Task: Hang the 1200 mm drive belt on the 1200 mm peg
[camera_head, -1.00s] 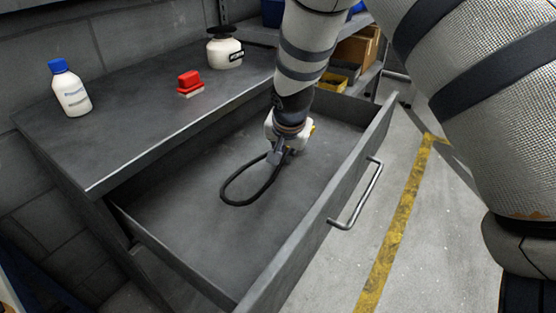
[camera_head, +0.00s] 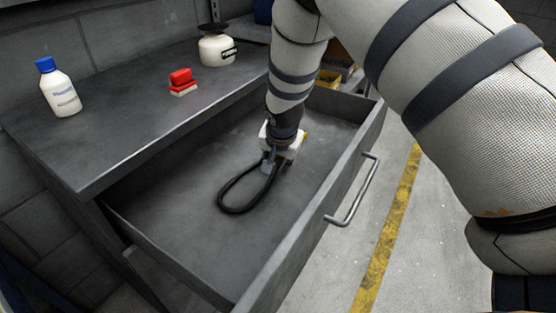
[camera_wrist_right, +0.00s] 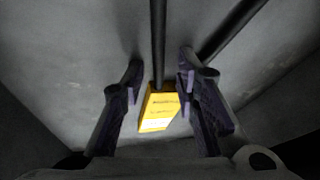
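The black drive belt (camera_head: 228,205) lies as a long loop inside the open drawer. My right gripper (camera_head: 270,165) points down at the loop's far end, low over the drawer floor. In the right wrist view, my right gripper's two fingers (camera_wrist_right: 160,85) stand apart, with a yellow label (camera_wrist_right: 158,108) between them and narrow gaps beside it. One belt strand (camera_wrist_right: 157,35) runs up between the fingertips. The other strand (camera_wrist_right: 235,28) passes beside the right fingertip. The label's print is too small to read. My left gripper and the peg are not in view.
The open drawer (camera_head: 150,235) has raised walls and a bar handle (camera_head: 355,190). On the worktop (camera_head: 120,125) stand a blue-capped bottle (camera_head: 60,95), a red-topped block (camera_head: 182,82) and a white jar (camera_head: 217,50). Floor with a yellow line (camera_head: 385,245) is clear at right.

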